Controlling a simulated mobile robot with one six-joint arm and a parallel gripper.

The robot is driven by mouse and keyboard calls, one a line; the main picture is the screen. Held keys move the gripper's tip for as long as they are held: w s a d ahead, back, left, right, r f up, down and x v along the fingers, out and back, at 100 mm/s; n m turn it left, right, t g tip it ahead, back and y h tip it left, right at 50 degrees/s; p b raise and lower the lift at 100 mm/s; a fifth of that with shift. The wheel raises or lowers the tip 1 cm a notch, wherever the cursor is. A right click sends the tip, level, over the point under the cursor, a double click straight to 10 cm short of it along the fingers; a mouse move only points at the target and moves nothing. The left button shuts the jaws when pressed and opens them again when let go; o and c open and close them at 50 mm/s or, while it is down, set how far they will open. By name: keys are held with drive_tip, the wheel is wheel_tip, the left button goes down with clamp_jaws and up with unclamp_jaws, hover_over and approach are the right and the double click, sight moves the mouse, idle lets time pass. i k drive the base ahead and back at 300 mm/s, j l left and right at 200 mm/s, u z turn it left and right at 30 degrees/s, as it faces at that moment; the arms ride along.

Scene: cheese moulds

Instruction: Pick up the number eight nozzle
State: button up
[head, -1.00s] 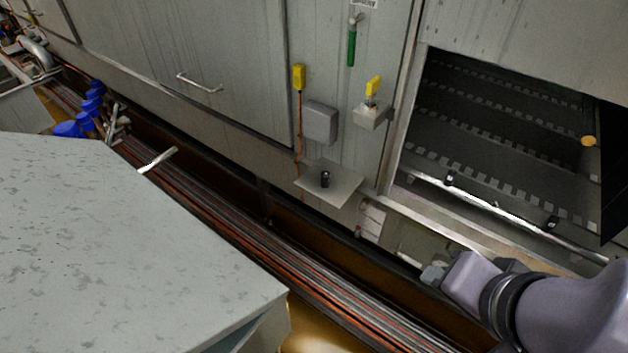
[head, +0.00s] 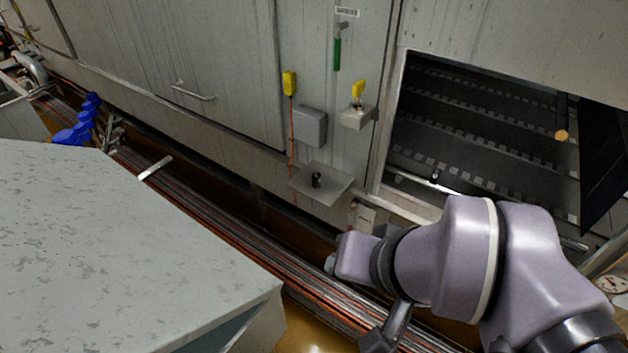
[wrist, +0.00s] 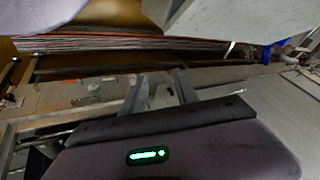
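A small dark upright piece (head: 316,180), likely the nozzle, stands on a square metal shelf (head: 335,183) on the wall in the head view. Its number is too small to read. My gripper (wrist: 161,82) shows in the wrist view with its two fingers apart and nothing between them. In the head view my arm reaches in from the lower right, and its end is below and in front of the shelf, clear of the dark piece. The fingers are hard to make out there. I cannot identify the nozzle surely in the wrist view.
A grey table (head: 120,250) fills the left foreground. Pipes and cables (head: 225,235) run along the wall base. Above the shelf are a grey box (head: 310,126), a yellow-topped item (head: 357,90) and a green-handled tool (head: 337,53). A dark opening (head: 470,120) is at right.

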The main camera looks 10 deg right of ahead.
sight(316, 177)
drive_tip(key=i+z, duration=0.4)
drive_tip(key=i+j+z, duration=0.2)
drive_tip(key=i+z, duration=0.25)
